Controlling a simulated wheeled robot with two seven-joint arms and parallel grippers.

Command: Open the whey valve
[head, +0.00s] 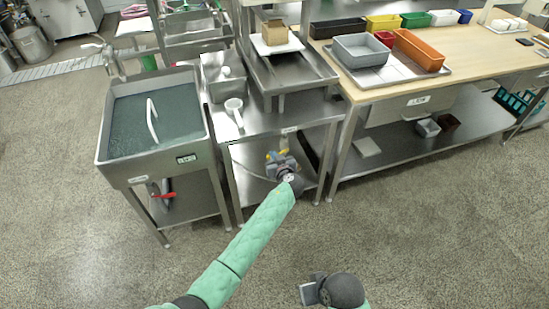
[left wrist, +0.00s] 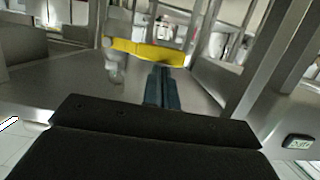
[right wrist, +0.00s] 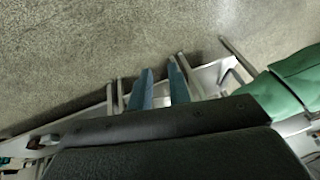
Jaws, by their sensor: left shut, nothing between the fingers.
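A yellow bar (left wrist: 150,52), possibly the whey valve's handle, lies across the left wrist view just beyond my left fingertips. I cannot tell whether they touch it. In the head view only a bit of yellow (head: 271,156) shows beside my gripper, which hides the rest. My left gripper (head: 281,163) is at the lower shelf of the middle steel stand; its fingers (left wrist: 160,72) are shut together and empty. A valve with a red lever (head: 164,195) sits under the sink at left. My right gripper (head: 309,291) is low at front; its fingers (right wrist: 161,70) are apart and empty.
A sink (head: 155,115) full of greenish liquid stands left of the steel stand (head: 295,112). A white ladle (head: 234,110) lies on the stand. A wooden-topped table (head: 470,50) with bins stands at right. The floor in front is clear.

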